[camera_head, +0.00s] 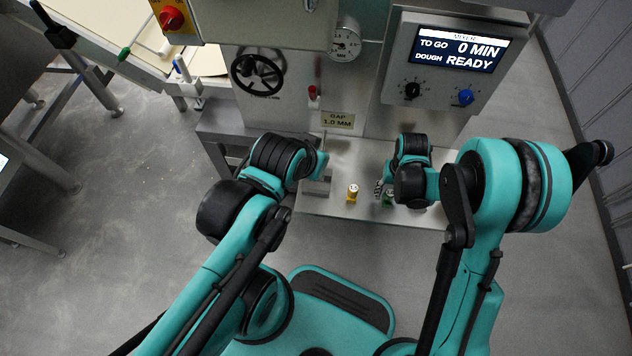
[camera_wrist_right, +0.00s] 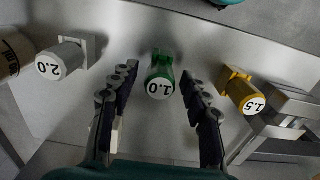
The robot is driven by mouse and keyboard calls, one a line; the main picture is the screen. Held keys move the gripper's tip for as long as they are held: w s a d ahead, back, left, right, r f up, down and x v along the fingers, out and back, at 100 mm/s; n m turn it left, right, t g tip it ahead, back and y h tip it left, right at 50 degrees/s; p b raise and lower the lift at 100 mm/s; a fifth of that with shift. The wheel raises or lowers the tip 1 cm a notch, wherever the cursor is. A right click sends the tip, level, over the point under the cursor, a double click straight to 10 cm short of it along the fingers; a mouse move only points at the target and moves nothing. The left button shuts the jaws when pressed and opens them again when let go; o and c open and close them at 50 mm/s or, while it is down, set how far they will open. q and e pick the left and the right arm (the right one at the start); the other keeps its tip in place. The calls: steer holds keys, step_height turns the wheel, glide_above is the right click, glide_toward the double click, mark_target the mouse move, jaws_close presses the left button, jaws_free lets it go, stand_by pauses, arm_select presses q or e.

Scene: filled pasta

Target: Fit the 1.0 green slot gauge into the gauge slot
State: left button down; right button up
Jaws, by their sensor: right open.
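The green slot gauge (camera_wrist_right: 161,72), marked 1.0 on its white round end, stands on the metal shelf in the right wrist view. My right gripper (camera_wrist_right: 160,108) is open, with one finger on each side of the gauge and clear space between. In the head view the green gauge (camera_head: 389,197) shows small beside my right gripper (camera_head: 384,188), partly hidden by it. A metal bracket (camera_head: 318,184) stands on the shelf by my left arm's end; I cannot tell whether it is the gauge slot. My left gripper's fingers are hidden behind its wrist.
The yellow 1.5 gauge (camera_wrist_right: 241,92) stands right of the green one, near the metal bracket (camera_wrist_right: 275,128). The white 2.0 gauge (camera_wrist_right: 66,59) stands at left. A sign reading GAP 1.0 MM (camera_head: 338,120) is on the machine above the shelf (camera_head: 335,207).

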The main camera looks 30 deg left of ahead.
steer(key=shift+c, duration=0.4)
jaws_close()
steer(key=shift+r+p, duration=0.4)
steer(key=shift+r, duration=0.35)
stand_by(0.4)
steer(key=shift+r+p, duration=1.75)
steer(key=shift+r, duration=0.85)
steer(key=shift+d, duration=0.1)
